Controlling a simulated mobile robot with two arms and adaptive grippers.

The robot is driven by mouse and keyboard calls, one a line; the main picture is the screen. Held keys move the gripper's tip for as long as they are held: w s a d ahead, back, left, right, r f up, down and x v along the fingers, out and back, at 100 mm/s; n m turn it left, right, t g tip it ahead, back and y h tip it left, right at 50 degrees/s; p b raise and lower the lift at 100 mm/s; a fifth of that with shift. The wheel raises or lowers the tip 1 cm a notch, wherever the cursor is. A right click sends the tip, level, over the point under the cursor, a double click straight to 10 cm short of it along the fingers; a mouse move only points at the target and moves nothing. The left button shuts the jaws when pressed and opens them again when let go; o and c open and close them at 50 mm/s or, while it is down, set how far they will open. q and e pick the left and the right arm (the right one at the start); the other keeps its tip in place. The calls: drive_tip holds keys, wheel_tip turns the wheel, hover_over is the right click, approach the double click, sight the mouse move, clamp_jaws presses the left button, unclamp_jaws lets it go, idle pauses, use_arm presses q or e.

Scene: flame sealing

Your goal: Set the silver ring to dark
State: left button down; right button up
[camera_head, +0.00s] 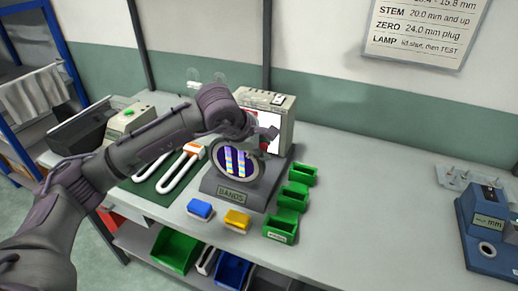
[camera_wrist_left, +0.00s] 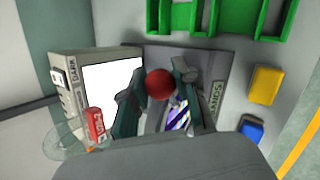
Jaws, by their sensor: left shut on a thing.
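The silver ring (camera_head: 216,168) surrounds a round window on a dark stand; the window shows purple, yellow and white stripes. A label BANDS (camera_head: 232,196) is on the stand's front. My left gripper (camera_head: 264,142) is at the ring's upper right edge, shut on a red ball knob (camera_wrist_left: 160,84), which sits between its fingers in the left wrist view. The striped window (camera_wrist_left: 178,116) is partly hidden there by a finger. A label DARK (camera_wrist_left: 72,68) is on the side of the box with the bright white screen (camera_wrist_left: 112,82). My right gripper is out of view.
Green bins (camera_head: 292,195) stand right of the stand, with a blue block (camera_head: 200,209) and a yellow block (camera_head: 237,220) in front. White U-shaped tubes (camera_head: 180,170) lie at left on a green mat. A blue gauge (camera_head: 488,222) is at far right. The middle right bench is clear.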

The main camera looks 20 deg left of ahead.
use_arm(q)
drive_tip(key=shift+s+d+f, duration=0.1)
drive_tip(key=shift+d+f, duration=0.1)
drive_tip(key=c, duration=0.9)
unclamp_jaws()
drive_tip(key=shift+o, duration=0.2)
drive_tip(key=shift+a+r, duration=0.15)
drive_tip(key=shift+r, duration=0.15)
drive_tip(key=v, duration=1.1)
drive_tip(key=shift+s, duration=0.3)
